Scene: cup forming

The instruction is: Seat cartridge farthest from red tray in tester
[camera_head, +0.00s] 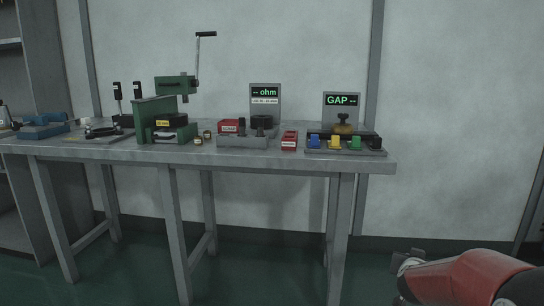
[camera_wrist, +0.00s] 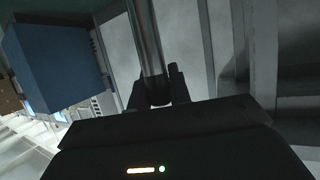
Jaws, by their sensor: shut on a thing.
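In the wrist view my gripper (camera_wrist: 158,97) is shut on a shiny grey metal cylinder (camera_wrist: 147,35); I cannot tell for sure that it is a cartridge. In the head view my gripper (camera_head: 407,262) is at the lower right, in front of and below the bench top; what it holds is not clear there. The tester with the "ohm" display (camera_head: 265,92) stands on the bench, with a grey base (camera_head: 243,142) carrying dark round parts. A red tray labelled scrap (camera_head: 229,126) is at its left, and a smaller red tray (camera_head: 289,140) is at its right.
The bench (camera_head: 230,155) also holds a green lever press (camera_head: 165,120), a GAP gauge (camera_head: 342,100) with blue, yellow and green pieces in front, and blue items (camera_head: 44,128) at the left. A blue box (camera_wrist: 57,62) shows in the wrist view. Floor right of the bench is clear.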

